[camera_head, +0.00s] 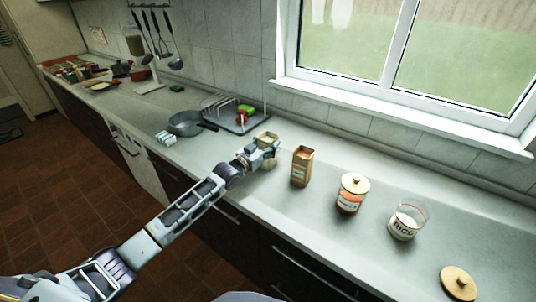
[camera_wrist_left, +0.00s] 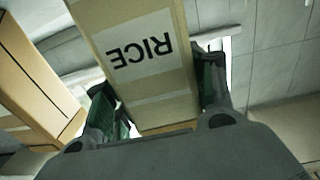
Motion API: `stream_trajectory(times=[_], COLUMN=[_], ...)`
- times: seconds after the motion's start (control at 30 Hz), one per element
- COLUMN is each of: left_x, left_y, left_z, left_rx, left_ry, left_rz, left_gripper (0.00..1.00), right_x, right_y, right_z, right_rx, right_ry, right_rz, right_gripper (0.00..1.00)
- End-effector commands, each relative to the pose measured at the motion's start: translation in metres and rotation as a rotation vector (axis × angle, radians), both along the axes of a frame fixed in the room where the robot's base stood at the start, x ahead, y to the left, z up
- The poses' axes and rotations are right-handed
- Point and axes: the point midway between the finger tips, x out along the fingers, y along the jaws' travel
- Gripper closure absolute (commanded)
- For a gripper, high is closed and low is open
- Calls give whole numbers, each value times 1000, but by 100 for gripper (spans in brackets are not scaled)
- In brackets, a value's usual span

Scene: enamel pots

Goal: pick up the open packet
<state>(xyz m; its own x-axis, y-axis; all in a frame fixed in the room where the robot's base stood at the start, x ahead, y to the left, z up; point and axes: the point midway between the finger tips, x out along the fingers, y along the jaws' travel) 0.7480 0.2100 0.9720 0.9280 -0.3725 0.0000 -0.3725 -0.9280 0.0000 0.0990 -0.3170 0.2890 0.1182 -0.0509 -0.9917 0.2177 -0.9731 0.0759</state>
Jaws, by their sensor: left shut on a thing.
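My left gripper (camera_head: 264,150) is shut on a tan packet (camera_head: 268,137) over the counter in the head view. In the left wrist view, the same packet (camera_wrist_left: 145,85) sits between the two fingers, and its white label reads RICE upside down. The gripper hides much of the packet in the head view, and I cannot tell whether it touches the counter. A second tan packet (camera_head: 302,168) stands upright just right of the gripper, its top open with reddish contents. It also shows at the left of the left wrist view (camera_wrist_left: 32,80). My right gripper is not in view.
A jar with a wooden lid (camera_head: 352,193), a glass rice jar (camera_head: 406,221) and a loose wooden lid (camera_head: 458,283) stand to the right. A grey pan (camera_head: 186,123) and a dish rack (camera_head: 234,116) are to the left. The front counter strip is mostly clear.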

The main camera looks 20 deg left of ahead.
Motion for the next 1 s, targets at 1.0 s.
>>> stream_trajectory(times=[1.0], left_x=[0], left_y=[0], left_z=[86], left_rx=[-1], left_ry=[-4], left_rz=[0], left_gripper=[81], right_x=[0], right_y=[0], right_z=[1], right_rx=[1], right_ry=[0], right_rz=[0], right_gripper=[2])
